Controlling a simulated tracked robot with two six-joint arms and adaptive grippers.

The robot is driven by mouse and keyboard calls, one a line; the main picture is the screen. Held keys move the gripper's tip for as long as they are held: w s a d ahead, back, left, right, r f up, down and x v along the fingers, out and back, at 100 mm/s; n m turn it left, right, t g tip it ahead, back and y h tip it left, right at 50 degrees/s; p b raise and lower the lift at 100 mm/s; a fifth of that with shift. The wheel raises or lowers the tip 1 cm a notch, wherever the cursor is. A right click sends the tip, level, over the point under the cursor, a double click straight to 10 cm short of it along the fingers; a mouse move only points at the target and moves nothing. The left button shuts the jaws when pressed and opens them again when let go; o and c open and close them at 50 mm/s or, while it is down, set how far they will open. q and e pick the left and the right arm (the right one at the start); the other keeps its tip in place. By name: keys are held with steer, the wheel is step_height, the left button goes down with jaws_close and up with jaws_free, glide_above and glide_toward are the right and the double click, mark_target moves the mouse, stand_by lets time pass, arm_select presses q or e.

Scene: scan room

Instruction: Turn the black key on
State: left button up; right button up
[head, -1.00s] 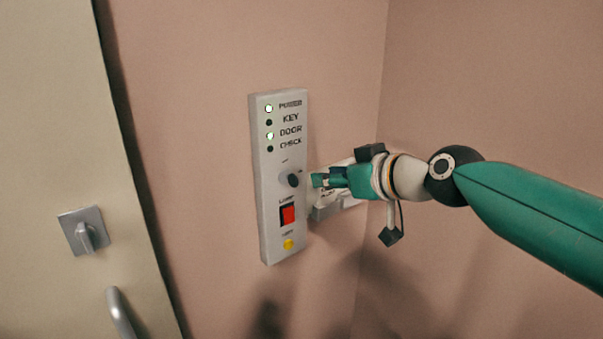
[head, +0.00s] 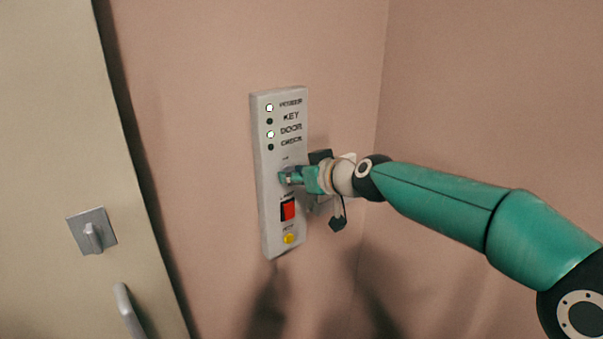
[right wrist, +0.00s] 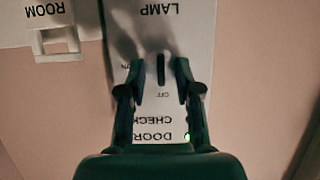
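The grey-white control panel (head: 267,210) is on the pink wall. In the right wrist view the panel (right wrist: 195,45) appears upside down. Its black key (right wrist: 161,70) is a narrow upright bar in line with the OFF mark; the ON mark is to its left. My right gripper (right wrist: 160,76) is open, with one finger on each side of the key and a visible gap on both sides. In the head view my right gripper (head: 286,179) is at the panel and hides the key. My left gripper is not in view.
Below the key are a red rocker switch (head: 288,209) and a yellow button (head: 288,239). The POWER and DOOR lamps are lit; KEY and CHECK are dark. A door with a latch plate (head: 92,231) and handle (head: 129,311) stands left. A ROOM-labelled fitting (right wrist: 55,40) is beside the panel.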

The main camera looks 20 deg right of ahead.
jaws_close()
steer(key=shift+w+d+f+m+t+y+b, duration=0.1)
steer(key=shift+d+f+m+y+b, duration=0.15)
steer(key=shift+m+y+b, duration=1.55)
steer(key=shift+w+d+f+m+t+y+b, duration=0.15)
steer(key=shift+m+y+b, duration=0.5)
steer(key=shift+m+b, duration=2.3)
steer(key=shift+s+d+f+m+t+y+b, duration=0.15)
steer(key=shift+d+m+y+b, duration=0.15)
steer(key=shift+m+y+b, duration=1.5)
steer(key=shift+w+m+h+b, duration=0.1)
steer(key=shift+m+h+b, duration=0.25)
steer(key=shift+h+b, duration=0.35)
